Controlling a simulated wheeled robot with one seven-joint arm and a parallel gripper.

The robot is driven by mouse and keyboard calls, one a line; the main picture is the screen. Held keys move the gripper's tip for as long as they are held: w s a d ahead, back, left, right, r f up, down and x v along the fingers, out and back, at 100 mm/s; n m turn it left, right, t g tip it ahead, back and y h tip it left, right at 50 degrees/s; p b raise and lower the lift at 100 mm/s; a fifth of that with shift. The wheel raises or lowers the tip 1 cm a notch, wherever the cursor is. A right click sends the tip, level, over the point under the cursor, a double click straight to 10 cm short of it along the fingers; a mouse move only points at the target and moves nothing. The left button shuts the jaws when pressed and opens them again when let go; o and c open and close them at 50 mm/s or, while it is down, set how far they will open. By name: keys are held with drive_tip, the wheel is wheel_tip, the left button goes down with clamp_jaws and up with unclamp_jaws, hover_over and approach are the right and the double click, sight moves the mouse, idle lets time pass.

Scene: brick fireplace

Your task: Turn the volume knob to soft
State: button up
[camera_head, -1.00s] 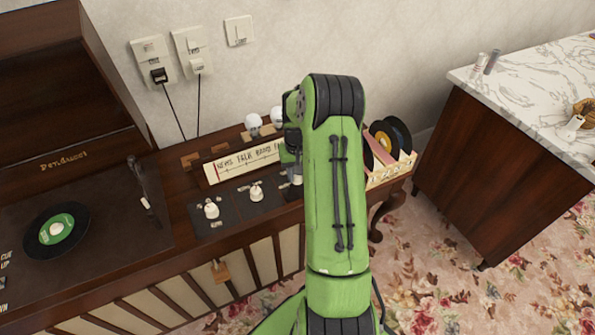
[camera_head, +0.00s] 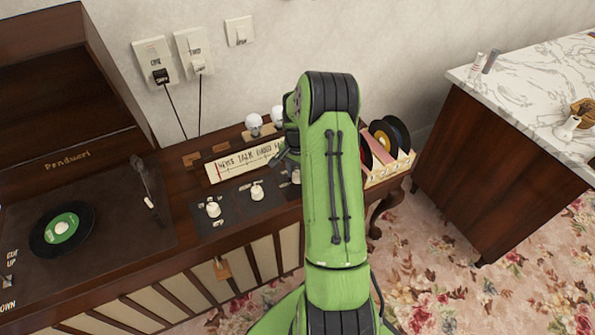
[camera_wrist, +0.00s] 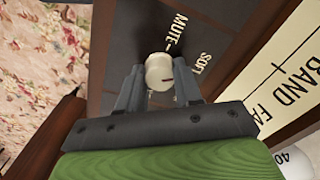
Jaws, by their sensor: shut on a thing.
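The volume knob (camera_wrist: 159,70) is a small white cylinder on a dark panel, with the labels MUTE (camera_wrist: 180,30) and SOFT (camera_wrist: 198,66) beside it in the wrist view. A small dark reddish mark shows on the knob; I cannot tell exactly which label it points to. My gripper (camera_wrist: 157,80) has one finger on each side of the knob and is shut on it.
Two other white knobs, a left one (camera_head: 213,209) and a middle one (camera_head: 257,191), stand on the console. A lettered tuning dial (camera_head: 238,162) lies behind them. A record crate (camera_head: 388,175) stands right of my arm. A turntable record (camera_head: 62,229) lies at the left.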

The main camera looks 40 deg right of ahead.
sight(297, 173)
drive_tip(key=shift+m, duration=0.3)
drive_tip(key=o, duration=1)
drive_tip(key=shift+o, duration=0.2)
wheel_tip(297, 173, up, 16)
drive_tip(key=p, duration=0.4)
drive_tip(key=shift+p, duration=0.35)
drive_tip(key=shift+f, duration=0.1)
